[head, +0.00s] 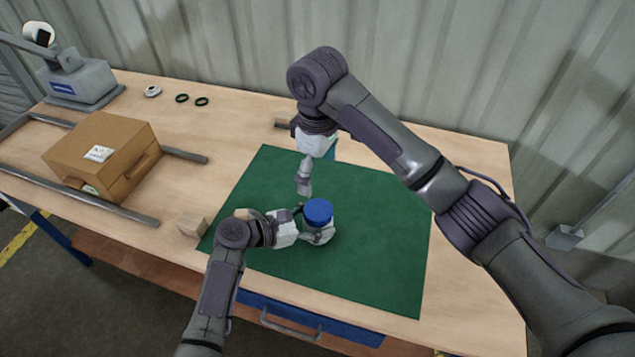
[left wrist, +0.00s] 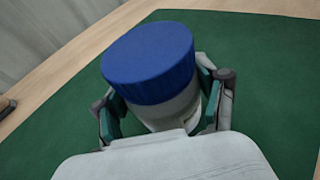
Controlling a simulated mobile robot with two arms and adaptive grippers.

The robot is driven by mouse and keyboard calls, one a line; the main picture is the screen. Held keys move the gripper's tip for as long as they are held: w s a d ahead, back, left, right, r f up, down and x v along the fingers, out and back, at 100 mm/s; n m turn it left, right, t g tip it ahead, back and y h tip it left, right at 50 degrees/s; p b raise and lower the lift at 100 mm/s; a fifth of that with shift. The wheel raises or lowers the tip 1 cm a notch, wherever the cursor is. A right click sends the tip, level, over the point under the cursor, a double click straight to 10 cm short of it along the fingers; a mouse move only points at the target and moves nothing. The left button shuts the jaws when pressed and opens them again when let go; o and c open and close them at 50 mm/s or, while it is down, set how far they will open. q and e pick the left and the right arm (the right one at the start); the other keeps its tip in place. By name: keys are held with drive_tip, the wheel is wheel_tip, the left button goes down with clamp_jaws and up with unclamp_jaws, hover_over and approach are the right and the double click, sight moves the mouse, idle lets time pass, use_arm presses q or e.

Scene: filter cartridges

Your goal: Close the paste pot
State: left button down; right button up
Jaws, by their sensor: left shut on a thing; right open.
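The paste pot, a pale round jar (left wrist: 172,112), stands on the green mat (head: 385,240). Its blue lid (head: 318,211) sits on top of it and also shows in the left wrist view (left wrist: 148,62). I cannot tell how tightly the lid is seated. My left gripper (head: 316,228) is shut around the pot's body below the lid, with one finger on each side in the left wrist view (left wrist: 165,100). My right gripper (head: 312,178) is open and empty, above and behind the pot, apart from the lid. Its far finger is partly hidden.
A cardboard box (head: 120,150) sits between metal rails at the left. A grey device (head: 78,82), a pale disc (head: 152,91) and two dark rings (head: 182,98) lie at the back left. A wooden block (head: 192,226) is beside the mat. The mat's right side is clear.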

use_arm(q)
unclamp_jaws()
idle(0.4)
drive_tip(key=v, duration=1.2)
